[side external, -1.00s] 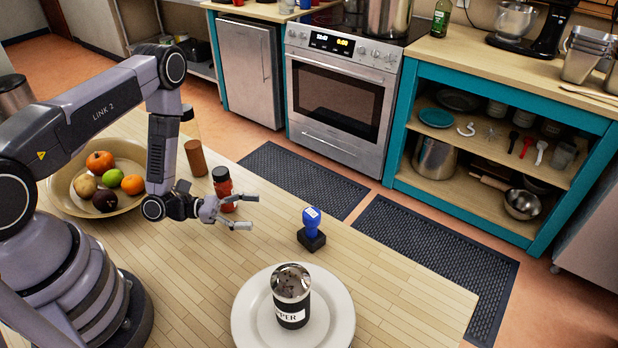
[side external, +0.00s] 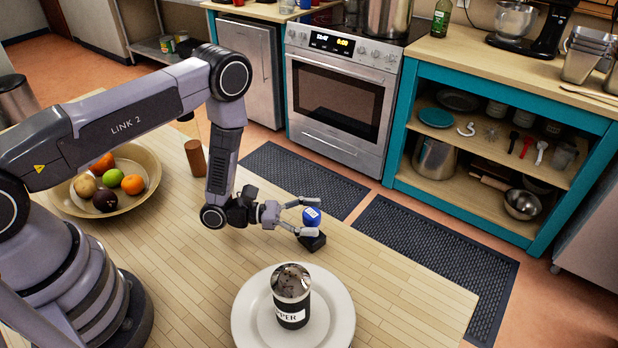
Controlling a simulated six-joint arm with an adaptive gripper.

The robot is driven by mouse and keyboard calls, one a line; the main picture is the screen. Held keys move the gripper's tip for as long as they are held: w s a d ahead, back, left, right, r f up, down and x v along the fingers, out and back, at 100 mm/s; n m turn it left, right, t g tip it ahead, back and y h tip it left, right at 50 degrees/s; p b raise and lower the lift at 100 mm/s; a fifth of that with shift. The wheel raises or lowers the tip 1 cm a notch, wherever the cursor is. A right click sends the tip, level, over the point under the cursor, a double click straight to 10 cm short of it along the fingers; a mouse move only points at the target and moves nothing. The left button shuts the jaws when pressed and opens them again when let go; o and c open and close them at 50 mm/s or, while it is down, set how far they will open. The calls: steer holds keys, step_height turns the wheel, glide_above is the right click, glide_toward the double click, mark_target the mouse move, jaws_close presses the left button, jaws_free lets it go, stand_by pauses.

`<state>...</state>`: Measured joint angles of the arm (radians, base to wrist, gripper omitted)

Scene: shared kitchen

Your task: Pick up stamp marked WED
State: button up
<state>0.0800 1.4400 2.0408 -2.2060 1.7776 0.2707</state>
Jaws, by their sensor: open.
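The stamp (side external: 312,217) has a blue rounded handle with a white label on it and a black square base. It stands upright on the wooden table near the far edge. The writing on the label is too small to read. My gripper (side external: 311,217) is open, with its fingers pointing right and level with the handle. One finger is on the far side of the stamp and one on the near side, so the handle appears to be between them. I cannot tell whether either finger touches it.
A white plate (side external: 243,325) with a pepper shaker (side external: 291,297) stands in front of the stamp. A fruit bowl (side external: 64,199) and a brown cylinder (side external: 195,158) are to the left. The wooden table (side external: 400,290) is clear to the right.

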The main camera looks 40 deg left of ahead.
jaws_close()
stand_by(0.4)
